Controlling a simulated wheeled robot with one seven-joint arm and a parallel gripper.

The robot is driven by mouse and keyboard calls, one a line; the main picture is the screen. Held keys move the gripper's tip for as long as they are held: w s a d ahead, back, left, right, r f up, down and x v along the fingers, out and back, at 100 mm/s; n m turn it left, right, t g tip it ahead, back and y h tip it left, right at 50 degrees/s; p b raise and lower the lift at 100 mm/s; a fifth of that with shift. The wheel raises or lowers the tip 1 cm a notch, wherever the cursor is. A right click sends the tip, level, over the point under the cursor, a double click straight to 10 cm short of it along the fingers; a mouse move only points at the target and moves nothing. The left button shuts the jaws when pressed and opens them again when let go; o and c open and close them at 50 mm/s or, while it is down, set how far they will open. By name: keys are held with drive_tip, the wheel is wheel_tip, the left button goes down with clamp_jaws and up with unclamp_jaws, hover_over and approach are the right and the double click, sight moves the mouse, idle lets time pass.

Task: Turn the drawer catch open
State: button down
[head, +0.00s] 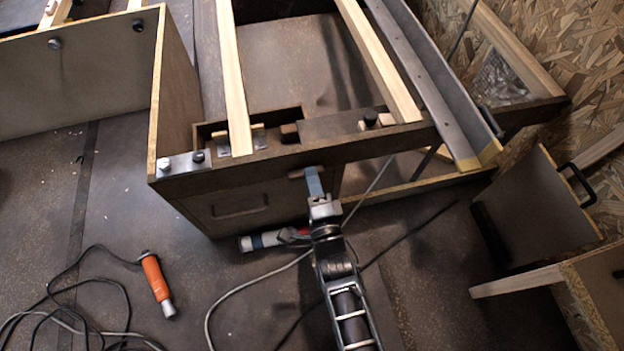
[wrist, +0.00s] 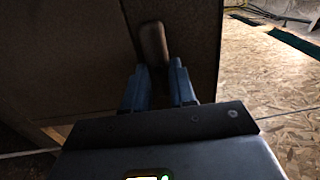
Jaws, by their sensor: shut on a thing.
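The drawer catch (wrist: 153,45) is a small rounded brown wooden piece on the dark front panel, upright in the wrist view. My gripper (wrist: 157,74) has its two blue fingers on either side of the lower end of the catch, shut on it. In the head view the catch (head: 296,174) shows as a small brown end just left of the blue fingers of my gripper (head: 313,178), below the bench's front rail. The drawer front (head: 238,206) with a recessed pull is left of my gripper. The fingers hide part of the catch.
An orange-handled tool (head: 156,280) and loose cables lie on the floor at left. A grey and red tool (head: 262,241) lies beneath the drawer, close to my arm. A wooden box with a black handle (head: 578,185) stands at right.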

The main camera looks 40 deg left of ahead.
drive_tip(key=c, duration=0.9)
unclamp_jaws()
drive_tip(key=shift+p+v, duration=2.1)
drive_tip(key=shift+v, duration=1.85)
